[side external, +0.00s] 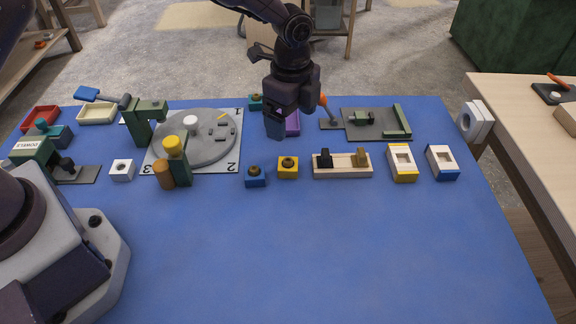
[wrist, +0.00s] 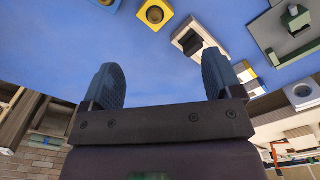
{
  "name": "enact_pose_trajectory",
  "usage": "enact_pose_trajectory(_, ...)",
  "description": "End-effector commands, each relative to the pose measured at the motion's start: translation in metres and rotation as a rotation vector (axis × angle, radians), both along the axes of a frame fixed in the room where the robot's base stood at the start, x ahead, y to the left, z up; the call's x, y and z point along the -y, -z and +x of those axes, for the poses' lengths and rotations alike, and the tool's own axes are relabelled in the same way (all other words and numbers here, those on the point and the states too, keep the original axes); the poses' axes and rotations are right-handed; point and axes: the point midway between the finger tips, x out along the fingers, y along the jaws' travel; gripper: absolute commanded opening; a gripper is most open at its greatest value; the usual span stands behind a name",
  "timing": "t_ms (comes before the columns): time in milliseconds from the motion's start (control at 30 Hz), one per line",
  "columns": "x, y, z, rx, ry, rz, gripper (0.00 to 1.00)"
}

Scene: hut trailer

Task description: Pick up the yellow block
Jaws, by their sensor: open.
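The yellow block (side external: 288,172), a small cube with a dark round piece on top, sits on the blue table in the middle of the row. A yellow block with a round top feature also shows at the top edge of the wrist view (wrist: 154,14). My gripper (side external: 275,128) hangs above the table, behind and slightly left of the yellow block, apart from it. In the wrist view its two fingers (wrist: 162,70) are spread wide with nothing between them.
A blue block (side external: 255,179) stands close left of the yellow one, and a wooden rail (side external: 343,174) close right. Two white boxes (side external: 402,174) stand farther right. The table's front (side external: 290,260) is clear.

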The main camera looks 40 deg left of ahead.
Motion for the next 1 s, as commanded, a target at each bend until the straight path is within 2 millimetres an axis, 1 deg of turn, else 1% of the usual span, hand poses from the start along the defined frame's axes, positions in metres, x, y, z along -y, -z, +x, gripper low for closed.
enact_pose_trajectory(33,0.000,0.010,-0.001,-0.007,0.002,0.001,0.85)
enact_pose_trajectory(200,-0.001,0.043,-0.002,-0.007,0.000,0.002,0.85)
enact_pose_trajectory(300,0.000,0.058,-0.002,-0.006,0.000,0.001,0.85)
enact_pose_trajectory(567,-0.001,0.078,-0.003,-0.004,-0.002,0.002,0.85)
enact_pose_trajectory(800,-0.001,0.113,-0.005,-0.004,-0.002,0.002,0.85)
enact_pose_trajectory(900,-0.002,0.121,-0.005,-0.004,-0.002,0.002,0.85)
enact_pose_trajectory(1000,-0.001,0.122,-0.005,-0.003,-0.002,0.002,0.85)
